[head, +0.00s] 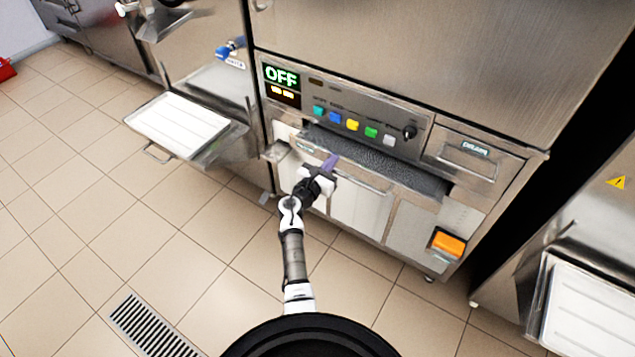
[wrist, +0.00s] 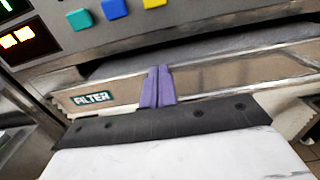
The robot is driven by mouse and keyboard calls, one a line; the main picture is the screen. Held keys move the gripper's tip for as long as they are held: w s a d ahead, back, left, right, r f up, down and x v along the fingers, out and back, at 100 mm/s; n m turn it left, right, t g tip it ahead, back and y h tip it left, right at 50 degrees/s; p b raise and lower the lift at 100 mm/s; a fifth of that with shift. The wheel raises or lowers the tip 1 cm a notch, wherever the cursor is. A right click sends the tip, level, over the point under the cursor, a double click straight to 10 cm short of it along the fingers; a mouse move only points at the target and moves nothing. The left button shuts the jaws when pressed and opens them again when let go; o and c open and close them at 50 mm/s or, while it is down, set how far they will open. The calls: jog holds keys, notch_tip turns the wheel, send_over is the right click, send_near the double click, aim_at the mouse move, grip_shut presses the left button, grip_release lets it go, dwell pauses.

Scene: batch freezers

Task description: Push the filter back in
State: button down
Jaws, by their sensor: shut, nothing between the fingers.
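The filter (head: 385,160) is a wide dark grey mesh in a metal frame, sticking out below the control panel of the middle machine. In the wrist view its pale metal front bar (wrist: 220,78) runs across the picture, with a dark label at its left end. The grey mesh shows behind the bar, under the panel. My gripper (head: 332,160) is at the filter's front, left of its middle. Its purple fingers (wrist: 157,86) are shut together with nothing between them and overlap the front bar. I cannot tell whether they touch it.
The control panel (head: 350,112) with coloured buttons and an OFF display sits just above the filter. An open tray (head: 240,128) juts out at the left. An orange switch (head: 449,243) is at the lower right. The tiled floor in front is clear.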

jog(key=shift+b+x, duration=0.5)
jog(key=shift+x, duration=1.55)
